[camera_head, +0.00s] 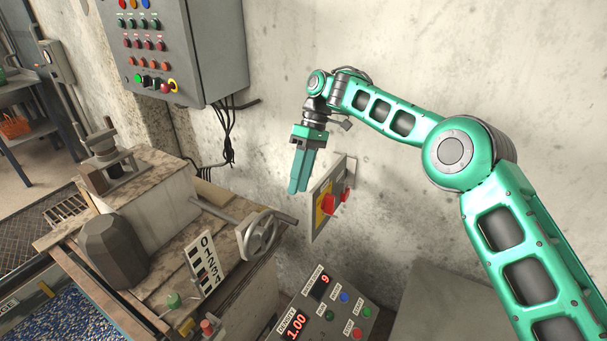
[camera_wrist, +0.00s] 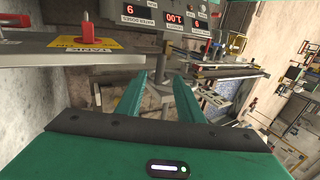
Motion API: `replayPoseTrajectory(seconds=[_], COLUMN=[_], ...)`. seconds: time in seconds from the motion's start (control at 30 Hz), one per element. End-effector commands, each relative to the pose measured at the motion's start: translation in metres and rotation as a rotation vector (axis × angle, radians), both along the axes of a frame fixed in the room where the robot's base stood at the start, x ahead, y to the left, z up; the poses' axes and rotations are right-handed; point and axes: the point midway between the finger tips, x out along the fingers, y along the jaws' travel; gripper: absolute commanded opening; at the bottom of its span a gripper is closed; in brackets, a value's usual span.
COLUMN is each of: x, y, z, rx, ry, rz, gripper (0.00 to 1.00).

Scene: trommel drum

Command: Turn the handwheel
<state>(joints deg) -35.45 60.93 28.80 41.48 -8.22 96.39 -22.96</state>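The grey spoked handwheel (camera_head: 262,236) stands on a shaft at the right end of the brown bench in the head view. A white plate with numbers and dark marks (camera_head: 203,265) stands just left of it. My gripper (camera_head: 299,189) points down, above and to the right of the handwheel and apart from it. In the wrist view its two green fingers (camera_wrist: 159,80) are spread with a clear gap and nothing between them. I cannot pick out the handwheel with certainty in the wrist view.
A panel with red rotary switches (camera_head: 322,203) stands close beside my gripper. A console with red digits (camera_head: 322,310) is below. A grey button cabinet (camera_head: 175,50) hangs on the wall. A dark faceted block (camera_head: 112,250) sits on the bench at left.

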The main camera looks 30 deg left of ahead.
Motion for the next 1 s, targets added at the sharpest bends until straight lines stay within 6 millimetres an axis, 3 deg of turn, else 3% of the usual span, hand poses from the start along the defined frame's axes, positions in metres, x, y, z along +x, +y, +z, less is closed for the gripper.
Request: replayPoseTrajectory(seconds=[0.3,0.67,0.8,0.93,1.0], x=[0.012,0.013,0.016,0.027,0.036], y=[0.000,0.000,-0.004,-0.024,-0.045], z=[0.021,0.023,0.027,0.042,0.054], rx=[0.001,0.000,-0.004,-0.028,-0.051], ry=[0.000,0.000,-0.006,-0.034,-0.059], rz=[0.002,0.001,-0.007,-0.053,-0.097], gripper=[0.34,0.34,0.03,0.00,0.00])
